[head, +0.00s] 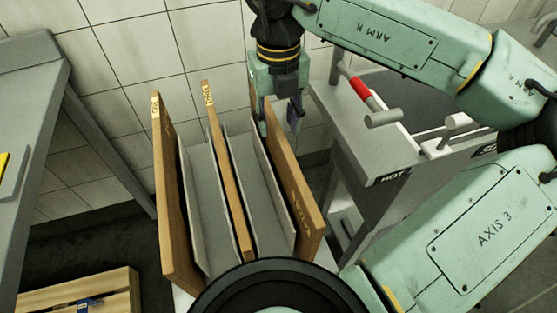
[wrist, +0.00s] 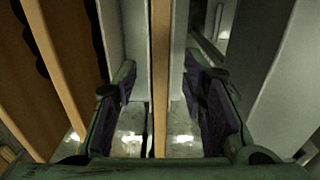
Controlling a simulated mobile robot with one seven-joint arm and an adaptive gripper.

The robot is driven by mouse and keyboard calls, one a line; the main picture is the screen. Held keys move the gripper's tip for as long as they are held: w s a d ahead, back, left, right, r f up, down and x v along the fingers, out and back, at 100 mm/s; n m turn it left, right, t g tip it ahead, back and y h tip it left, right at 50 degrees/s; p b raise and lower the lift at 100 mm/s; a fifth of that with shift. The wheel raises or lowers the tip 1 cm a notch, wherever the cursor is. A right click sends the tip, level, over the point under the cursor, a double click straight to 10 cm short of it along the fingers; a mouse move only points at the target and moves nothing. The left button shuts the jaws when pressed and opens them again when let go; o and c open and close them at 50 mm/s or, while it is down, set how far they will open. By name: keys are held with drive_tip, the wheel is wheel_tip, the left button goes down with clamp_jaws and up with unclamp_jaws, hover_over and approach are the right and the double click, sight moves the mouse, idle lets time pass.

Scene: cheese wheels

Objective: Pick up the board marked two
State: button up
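Three upright wooden boards stand in a grey rack: a left board (head: 177,215), a middle board (head: 226,170) and a right board (head: 292,190). The left and middle boards carry small labels at their far top corners, and the right board has marking on its outer face. I cannot read which is marked two. My gripper (head: 279,115) points down at the far end of the right board. In the wrist view, my gripper (wrist: 162,105) is open, its dark-padded fingers on either side of one board (wrist: 161,75), with gaps between; it holds nothing.
Grey dividers (head: 207,205) stand between the boards, close to my fingers. A grey table labelled HOT (head: 345,130) with a red-handled tool (head: 362,92) is at right. Another table (head: 30,85) is at left, with a wooden crate (head: 95,290) low down. A tiled wall is behind.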

sight(279, 167)
drive_tip(key=shift+w+f+p, duration=0.15)
drive_tip(key=shift+f+p, duration=0.75)
drive_tip(key=shift+f, duration=2.4)
drive_tip(key=shift+c, duration=0.2)
clamp_jaws()
drive_tip(key=shift+r, duration=0.1)
